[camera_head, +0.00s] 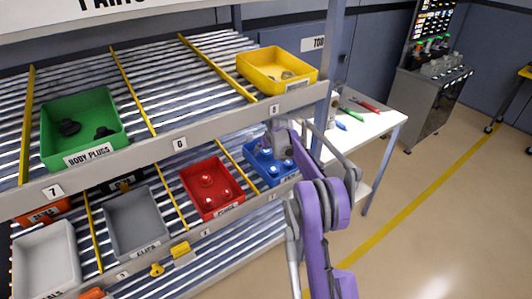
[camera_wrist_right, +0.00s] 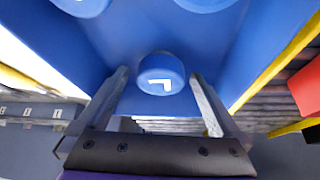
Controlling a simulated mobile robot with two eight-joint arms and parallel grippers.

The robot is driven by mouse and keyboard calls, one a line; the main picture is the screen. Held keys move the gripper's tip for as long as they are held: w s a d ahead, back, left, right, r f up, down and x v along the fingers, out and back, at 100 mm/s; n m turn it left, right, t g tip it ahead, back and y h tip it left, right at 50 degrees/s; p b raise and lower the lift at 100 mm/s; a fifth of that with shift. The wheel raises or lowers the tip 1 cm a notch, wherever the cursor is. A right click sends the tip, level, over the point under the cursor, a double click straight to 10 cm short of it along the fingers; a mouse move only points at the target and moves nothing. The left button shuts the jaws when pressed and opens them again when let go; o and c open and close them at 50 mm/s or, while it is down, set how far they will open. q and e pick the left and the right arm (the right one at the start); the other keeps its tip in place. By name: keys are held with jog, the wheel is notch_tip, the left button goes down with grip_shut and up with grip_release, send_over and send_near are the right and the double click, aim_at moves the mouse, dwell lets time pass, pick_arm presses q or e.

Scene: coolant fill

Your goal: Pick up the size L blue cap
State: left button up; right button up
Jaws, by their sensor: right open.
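The blue cap marked with a white L (camera_wrist_right: 162,84) lies in the blue bin (camera_wrist_right: 255,50) in the right wrist view. My right gripper (camera_wrist_right: 160,76) is open, with one finger on each side of this cap. Two more blue caps (camera_wrist_right: 82,5) show at the top edge, cut off. In the head view my right gripper (camera_head: 279,138) reaches into the blue bin (camera_head: 262,168) on the lower shelf and hides part of its contents. My left gripper is not in view.
A yellow bin (camera_head: 262,78) and a green bin (camera_head: 55,145) stand on the shelf above, whose front rail (camera_head: 225,130) runs close over the blue bin. A white table (camera_head: 385,128) stands right.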

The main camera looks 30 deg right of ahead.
jog(key=shift+w+f, duration=0.1)
jog(key=shift+f, duration=0.05)
jog(key=shift+c, duration=1.3)
jog(key=c, duration=1.1)
jog(key=shift+c, duration=0.2)
